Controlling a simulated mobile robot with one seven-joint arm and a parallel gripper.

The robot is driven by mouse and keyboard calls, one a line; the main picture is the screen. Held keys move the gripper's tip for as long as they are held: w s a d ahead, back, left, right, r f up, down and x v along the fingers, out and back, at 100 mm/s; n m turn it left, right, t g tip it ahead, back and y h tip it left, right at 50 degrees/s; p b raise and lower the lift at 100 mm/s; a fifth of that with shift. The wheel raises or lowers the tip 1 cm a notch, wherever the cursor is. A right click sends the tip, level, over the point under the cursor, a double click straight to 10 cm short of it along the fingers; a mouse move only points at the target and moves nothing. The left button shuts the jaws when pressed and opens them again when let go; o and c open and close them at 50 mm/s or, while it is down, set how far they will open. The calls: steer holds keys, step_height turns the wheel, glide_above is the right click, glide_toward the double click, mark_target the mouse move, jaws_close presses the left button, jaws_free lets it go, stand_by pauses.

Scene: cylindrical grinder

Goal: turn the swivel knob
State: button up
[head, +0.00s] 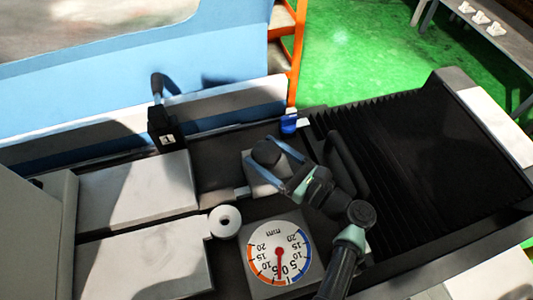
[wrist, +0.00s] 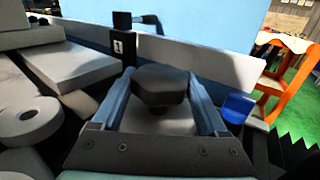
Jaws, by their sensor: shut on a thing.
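The swivel knob (wrist: 160,88) is a black, many-sided knob on a light grey block. In the head view the knob (head: 266,152) sits near the middle of the machine bed, with the light block (head: 258,180) under it. My gripper (head: 268,150) has its two blue fingers around the knob, one on each side. In the wrist view my gripper (wrist: 162,92) is shut on the knob, with the fingers along its left and right sides.
A dial gauge (head: 279,252) with a red needle lies in front. A black lever post (head: 164,130) marked 1 stands at the back left, and a blue part (head: 289,122) is close to the right of the knob. A white wheel (head: 225,221) is at the left. Black bellows (head: 420,145) extend right.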

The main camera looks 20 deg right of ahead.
mark_target(277, 162)
stand_by(0.4)
steer(key=o, duration=1.3)
steer(key=b+v, duration=0.1)
steer(key=v, duration=0.6)
steer(key=shift+s+d, duration=0.2)
steer(key=shift+d, duration=0.05)
